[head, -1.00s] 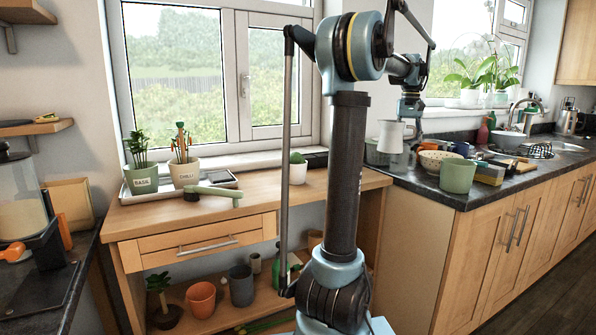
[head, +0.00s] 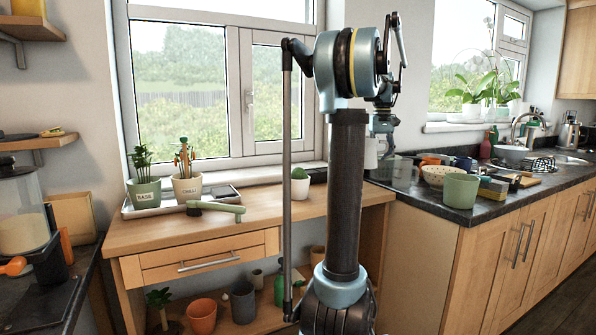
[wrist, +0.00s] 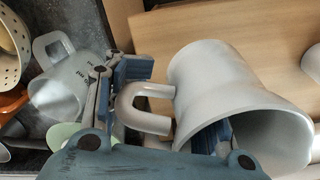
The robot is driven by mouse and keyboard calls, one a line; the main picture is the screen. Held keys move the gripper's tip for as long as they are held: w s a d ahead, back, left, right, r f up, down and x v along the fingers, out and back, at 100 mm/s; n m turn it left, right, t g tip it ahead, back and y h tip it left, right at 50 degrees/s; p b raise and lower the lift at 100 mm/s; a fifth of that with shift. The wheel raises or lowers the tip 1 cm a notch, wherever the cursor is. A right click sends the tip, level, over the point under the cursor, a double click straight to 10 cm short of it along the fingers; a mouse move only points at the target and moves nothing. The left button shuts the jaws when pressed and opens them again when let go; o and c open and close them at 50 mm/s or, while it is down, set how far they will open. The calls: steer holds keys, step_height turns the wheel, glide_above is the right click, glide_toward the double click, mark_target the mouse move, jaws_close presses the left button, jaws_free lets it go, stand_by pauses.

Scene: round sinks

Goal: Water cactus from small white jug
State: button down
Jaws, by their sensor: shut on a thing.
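The small white jug (wrist: 215,85) is held by my gripper (wrist: 172,108), with the blue finger pads near its handle in the wrist view. In the head view the jug (head: 370,154) is partly hidden behind my arm, below my gripper (head: 381,130), near where the wooden bench meets the dark counter. The jug looks about upright in the head view. Its contents cannot be seen. The cactus (head: 299,173) is a small green ball in a white pot (head: 299,189) on the wooden bench, left of my arm and apart from the jug.
A clear measuring jug (head: 402,174) stands on the dark counter (head: 425,190), near a green cup (head: 460,190) and a patterned bowl (head: 441,176). Basil (head: 146,193) and chilli pots (head: 187,189) stand on a tray at the bench's left. A green-handled brush (head: 217,209) lies in front.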

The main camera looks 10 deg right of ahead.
steer(key=w+a+n, duration=0.2)
steer(key=a+n, duration=0.1)
steer(key=a, duration=0.5)
steer(key=w+a+f+n, duration=0.1)
steer(key=a+n, duration=0.1)
steer(key=a, duration=0.6)
steer(key=shift+w+a+n, duration=0.35)
steer(key=shift+w+n, duration=0.05)
steer(key=shift+r, duration=0.15)
steer(key=s+a+r+t+h, duration=0.1)
steer(key=a+r+t+h, duration=0.2)
steer(key=r+h, duration=0.5)
steer(key=shift+s+a+h, duration=0.4)
steer(key=shift+a+h, duration=0.3)
steer(key=shift+a, duration=0.15)
steer(key=shift+s+a+r+t+h, duration=0.1)
steer(key=shift+a+r+t+h, duration=0.15)
steer(key=shift+r+t+h, duration=0.5)
stand_by(3.5)
